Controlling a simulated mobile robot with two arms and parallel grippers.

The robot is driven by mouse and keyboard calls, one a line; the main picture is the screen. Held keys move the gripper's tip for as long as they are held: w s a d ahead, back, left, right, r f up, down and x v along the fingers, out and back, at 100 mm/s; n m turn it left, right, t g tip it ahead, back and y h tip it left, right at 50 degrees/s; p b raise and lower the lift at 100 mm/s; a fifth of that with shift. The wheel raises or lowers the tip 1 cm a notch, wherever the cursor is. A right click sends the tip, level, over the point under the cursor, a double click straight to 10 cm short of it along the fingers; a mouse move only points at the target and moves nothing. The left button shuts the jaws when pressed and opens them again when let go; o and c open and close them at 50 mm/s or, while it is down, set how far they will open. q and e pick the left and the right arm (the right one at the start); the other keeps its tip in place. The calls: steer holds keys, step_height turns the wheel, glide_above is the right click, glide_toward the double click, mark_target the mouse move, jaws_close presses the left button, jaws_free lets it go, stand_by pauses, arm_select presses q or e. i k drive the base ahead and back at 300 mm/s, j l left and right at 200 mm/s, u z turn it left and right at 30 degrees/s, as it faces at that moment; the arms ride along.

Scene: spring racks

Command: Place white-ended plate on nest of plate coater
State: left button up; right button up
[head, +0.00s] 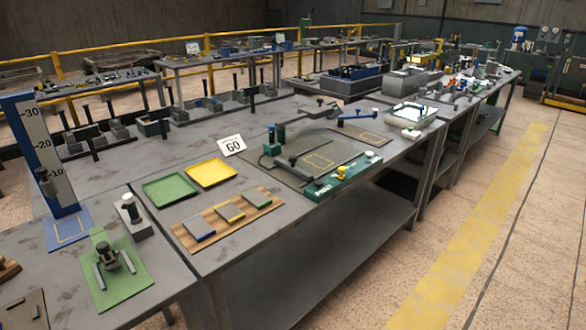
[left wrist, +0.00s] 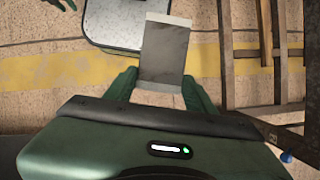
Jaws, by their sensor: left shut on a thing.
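My left gripper (left wrist: 162,90) shows in the left wrist view, its green fingers shut on the sides of a grey plate. This white-ended plate (left wrist: 165,52) has pale strips at its far and near ends and sticks out beyond the fingers. Neither gripper shows in the head view. What looks like the plate coater (head: 336,186) stands on the middle bench, with a green front base, dark rails and a post. A yellow outline, apparently its nest (head: 318,161), lies bare on its grey bed.
A wooden rack (head: 262,205) holds plates with blue and yellow ends. A green tray (head: 170,190), yellow tray (head: 211,172) and GO sign (head: 232,146) are nearby. A green fixture (head: 130,290) stands at front left. The floor aisle at right is clear.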

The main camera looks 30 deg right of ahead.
mark_target(317, 161)
steer(key=i+l, duration=0.1)
steer(key=l, duration=0.45)
steer(key=i+l, duration=0.1)
steer(key=l, duration=0.5)
steer(key=i+l, duration=0.1)
steer(key=l, duration=0.45)
steer(key=i+l, duration=0.1)
steer(key=l, duration=0.45)
steer(key=i+l, duration=0.15)
steer(key=l, duration=0.4)
steer(key=i+l, duration=0.1)
steer(key=l, duration=0.5)
steer(key=i+l, duration=0.1)
steer(key=l, duration=0.45)
steer(key=i+l, duration=0.1)
steer(key=l, duration=0.45)
